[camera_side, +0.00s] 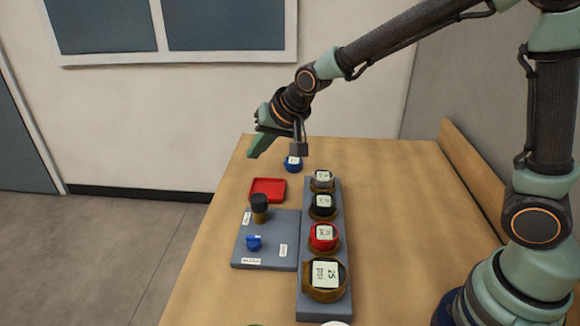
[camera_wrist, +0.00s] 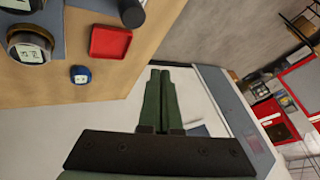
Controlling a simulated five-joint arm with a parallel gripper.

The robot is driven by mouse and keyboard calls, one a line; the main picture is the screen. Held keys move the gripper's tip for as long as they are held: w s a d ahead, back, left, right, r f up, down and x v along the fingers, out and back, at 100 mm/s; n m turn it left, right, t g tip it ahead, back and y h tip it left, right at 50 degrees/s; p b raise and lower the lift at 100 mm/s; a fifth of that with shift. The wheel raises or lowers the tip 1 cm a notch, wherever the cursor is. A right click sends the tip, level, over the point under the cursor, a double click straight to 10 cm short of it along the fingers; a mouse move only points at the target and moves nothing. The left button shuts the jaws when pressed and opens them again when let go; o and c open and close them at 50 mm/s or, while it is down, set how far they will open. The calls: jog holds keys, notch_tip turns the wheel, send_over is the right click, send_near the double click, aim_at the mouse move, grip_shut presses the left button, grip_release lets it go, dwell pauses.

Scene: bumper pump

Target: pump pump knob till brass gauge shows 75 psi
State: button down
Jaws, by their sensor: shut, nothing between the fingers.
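The pump knob, a black cap on a brass-coloured stem (camera_side: 259,208), stands upright on a grey plate (camera_side: 270,222). Its black top also shows at the upper edge of the wrist view (camera_wrist: 132,13). The brass gauge (camera_side: 325,292) at the near end of the gauge strip has a brass-coloured case, and its face reads 25 psi. My gripper (camera_side: 255,150) is shut and empty, in the air beyond the red tray, well away from the knob. In the wrist view its green fingers (camera_wrist: 160,74) are together and point past the table edge.
A blue valve knob (camera_side: 254,243) sits near the pump knob. Black (camera_side: 323,213), red (camera_side: 324,246) and grey-faced (camera_side: 322,187) gauges share the strip. A red tray (camera_side: 268,190) and small blue gauge (camera_side: 293,164) lie behind. The table (camera_side: 395,230) is clear right of the strip.

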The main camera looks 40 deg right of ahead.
aim_at(257, 198)
jog(key=shift+f, duration=4.45)
jog(key=shift+a+f, duration=0.1)
jog(key=shift+f, duration=0.3)
jog(key=shift+s+f, duration=0.1)
jog(key=shift+f, duration=1)
jog(key=shift+r, duration=1.45)
